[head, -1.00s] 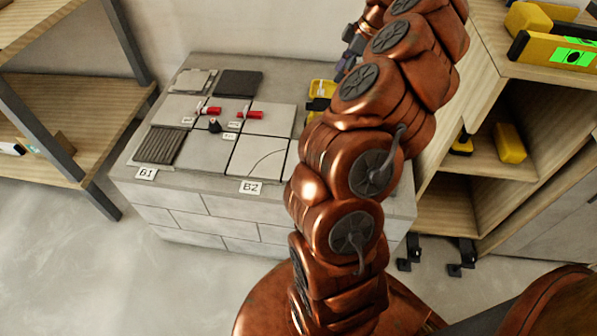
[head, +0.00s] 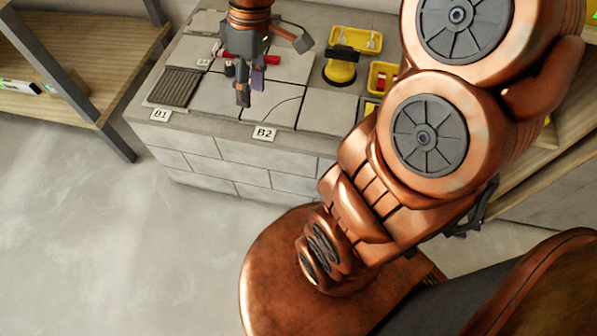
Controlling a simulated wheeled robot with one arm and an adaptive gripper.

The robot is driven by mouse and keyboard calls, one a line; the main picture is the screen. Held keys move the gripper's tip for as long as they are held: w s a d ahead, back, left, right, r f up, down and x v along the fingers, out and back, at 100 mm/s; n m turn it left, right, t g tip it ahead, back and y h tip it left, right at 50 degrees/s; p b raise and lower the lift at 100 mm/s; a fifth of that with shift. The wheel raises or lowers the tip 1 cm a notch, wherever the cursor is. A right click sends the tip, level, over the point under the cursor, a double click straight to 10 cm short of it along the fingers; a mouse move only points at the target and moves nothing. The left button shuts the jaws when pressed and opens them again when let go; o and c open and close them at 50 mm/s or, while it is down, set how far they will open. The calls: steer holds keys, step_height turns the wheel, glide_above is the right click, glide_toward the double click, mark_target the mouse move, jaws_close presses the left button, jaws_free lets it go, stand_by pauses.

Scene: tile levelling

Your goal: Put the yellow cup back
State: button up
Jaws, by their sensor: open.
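The yellow cup (head: 340,73), a suction cup with a black handle, stands on the grey block top (head: 300,128), right of the tiles. A yellow tray (head: 367,39) lies just behind it; the cup's black handle overlaps the tray's front edge in the picture. I cannot tell whether they touch. My gripper (head: 250,92) points down over the tiles, left of the cup, with its fingers apart and nothing seen between them. It partly hides the red-handled tools behind it.
Pale tiles (head: 329,108) and a dark ribbed tile (head: 176,87) cover the block top. Labels B1 (head: 160,115) and B2 (head: 264,133) are on its front edge. A small yellow bin (head: 383,73) with red pieces is at the right. Shelving (head: 62,98) stands left.

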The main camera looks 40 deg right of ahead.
steer(key=s+a+f+m+g+h, duration=0.1)
steer(key=s+f+m, duration=0.2)
steer(key=s, duration=0.6)
steer(key=s+a+f+m+g+h, duration=0.1)
steer(key=s+a+f+m, duration=0.1)
steer(key=s, duration=0.7)
steer(key=shift+a+f+m+g, duration=0.2)
steer(key=shift+f+m+g, duration=0.1)
steer(key=shift+f+m, duration=0.3)
steer(key=shift+s, duration=0.1)
